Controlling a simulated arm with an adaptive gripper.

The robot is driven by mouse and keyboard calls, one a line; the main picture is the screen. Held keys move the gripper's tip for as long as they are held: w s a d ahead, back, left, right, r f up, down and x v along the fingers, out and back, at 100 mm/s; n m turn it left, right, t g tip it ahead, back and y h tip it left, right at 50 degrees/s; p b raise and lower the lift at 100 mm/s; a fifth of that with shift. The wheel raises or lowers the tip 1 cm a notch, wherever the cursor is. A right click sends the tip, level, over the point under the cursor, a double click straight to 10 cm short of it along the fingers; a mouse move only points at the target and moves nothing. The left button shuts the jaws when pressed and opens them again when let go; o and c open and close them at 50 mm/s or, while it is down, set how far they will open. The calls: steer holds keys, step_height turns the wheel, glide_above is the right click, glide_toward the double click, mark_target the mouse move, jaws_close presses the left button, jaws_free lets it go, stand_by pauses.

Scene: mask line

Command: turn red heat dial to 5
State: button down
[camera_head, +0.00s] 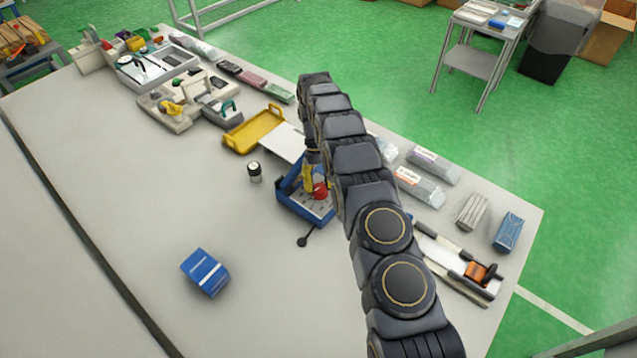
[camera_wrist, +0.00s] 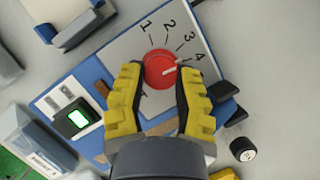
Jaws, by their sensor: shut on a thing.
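The red heat dial (camera_wrist: 158,62) sits on the pale face plate of a blue device (camera_wrist: 68,93). Numbers 1 to 4 are readable around the dial; the area past 4 is partly hidden by the right finger. The white pointer line on the dial points right, roughly towards 4 or just past it. My gripper (camera_wrist: 160,74) has its yellow fingers shut on either side of the dial. In the head view, the dial (camera_head: 320,191) shows beside a yellow finger, on the blue device (camera_head: 294,203), with my arm passing over its right side.
A dark lever (camera_head: 303,241) sticks out at the device's front. A small black-and-white cylinder (camera_head: 254,172) stands to its left. A blue box (camera_head: 205,272) lies front left. A yellow tray (camera_head: 253,130) sits behind. The table's left front is mostly clear.

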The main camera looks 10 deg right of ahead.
steer(key=m+y, duration=0.1)
steer(key=m, duration=0.3)
steer(key=shift+d+f+y, duration=0.1)
steer(key=shift+y, duration=0.3)
steer(key=shift+s+m+y, duration=0.1)
steer(key=shift+m+y, duration=0.4)
steer(key=shift+m, duration=1.2)
steer(key=c, duration=0.6)
jaws_free()
steer(key=shift+d, duration=0.1)
steer(key=shift+t, duration=0.3)
steer(key=v, duration=0.6)
steer(key=shift+w+r, duration=0.2)
steer(key=shift+w, duration=0.05)
steer(key=shift+w+d+r, duration=0.1)
steer(key=shift+r, duration=0.4)
